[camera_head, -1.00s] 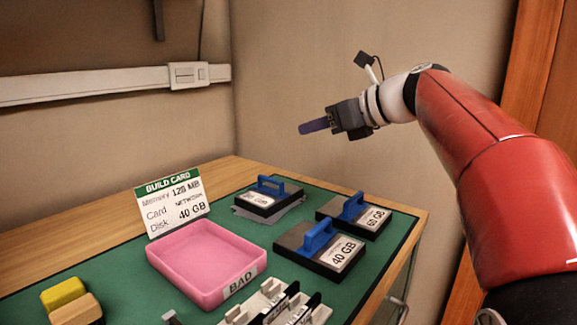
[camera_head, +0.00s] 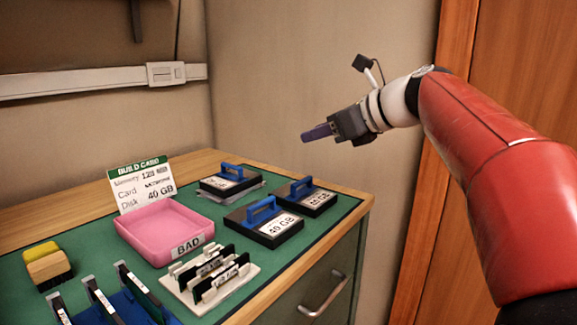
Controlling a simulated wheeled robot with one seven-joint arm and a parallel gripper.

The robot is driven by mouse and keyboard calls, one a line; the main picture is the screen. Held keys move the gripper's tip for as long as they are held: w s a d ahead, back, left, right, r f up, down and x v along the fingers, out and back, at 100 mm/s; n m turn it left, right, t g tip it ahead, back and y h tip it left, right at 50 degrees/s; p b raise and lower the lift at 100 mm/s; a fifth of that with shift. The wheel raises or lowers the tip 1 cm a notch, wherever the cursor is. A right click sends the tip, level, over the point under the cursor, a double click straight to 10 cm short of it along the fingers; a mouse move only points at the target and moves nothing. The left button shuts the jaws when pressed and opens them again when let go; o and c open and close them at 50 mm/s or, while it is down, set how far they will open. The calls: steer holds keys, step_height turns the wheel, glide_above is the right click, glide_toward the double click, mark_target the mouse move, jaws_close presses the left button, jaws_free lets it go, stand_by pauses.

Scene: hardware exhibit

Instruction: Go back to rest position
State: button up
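My gripper (camera_head: 318,133) is at the end of my red and white arm, raised in the air above and behind the right part of the bench. It points left. Its purple-blue fingers show from the side as one piece, so I cannot tell whether they are open or shut. I see no separate object at the fingers. The gripper is well apart from everything on the bench.
A wooden bench with a green mat (camera_head: 322,225) holds a pink tray (camera_head: 150,232) marked BAD, a build card (camera_head: 141,187), several blue-handled disk modules (camera_head: 263,222), a white rack (camera_head: 205,292) of cards and a brush (camera_head: 47,266). A wall stands behind; a drawer handle (camera_head: 323,294) juts out in front.

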steer(key=s+d+f+n+g+h+b, duration=0.1)
steer(key=s+d+f+n+h, duration=0.2)
steer(key=s+f+n, duration=0.5)
steer(key=s+d+f+n+h+b, duration=0.1)
steer(key=s+d+f+n+h, duration=0.2)
steer(key=s+f+n, duration=0.5)
steer(key=s+d+f+n+g+h+b, duration=0.1)
steer(key=s+d+f+n+h, duration=0.2)
steer(key=s+f+n, duration=0.5)
steer(key=s+f+h, duration=0.1)
steer(key=s+f, duration=0.3)
steer(key=f, duration=0.4)
steer(key=shift+f+n+g, duration=0.3)
steer(key=shift+f, duration=0.05)
steer(key=shift+r, duration=0.1)
